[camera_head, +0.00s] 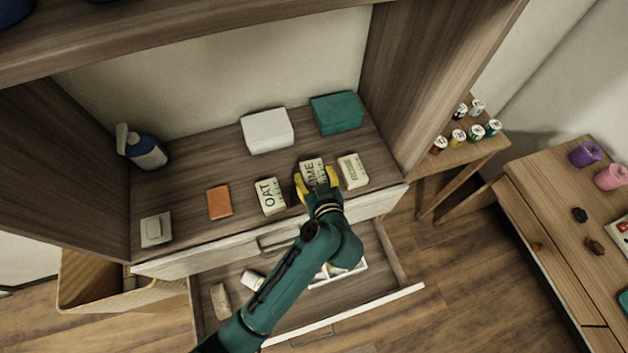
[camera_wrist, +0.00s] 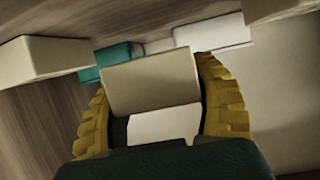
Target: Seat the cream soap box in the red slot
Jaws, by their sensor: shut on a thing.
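My gripper (camera_head: 317,181) is over the shelf, its yellow fingers shut on a cream soap box (camera_head: 312,167) whose visible letters read "ME". In the wrist view this box (camera_wrist: 150,80) is between the two fingers. I cannot tell whether it is clear of the shelf. A cream box marked "OAT" (camera_head: 269,196) stands to its left and another cream box (camera_head: 353,170) to its right. A white tray (camera_head: 351,272) lies in the open drawer below, partly hidden by my arm. A bit of red shows there, but I cannot make out a red slot.
A white box (camera_head: 267,130) and a teal box (camera_head: 337,112) stand at the back of the shelf. An orange block (camera_head: 219,202), a pale square dish (camera_head: 156,230) and a blue bottle (camera_head: 146,151) are to the left. The open drawer (camera_head: 388,285) juts out below the shelf.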

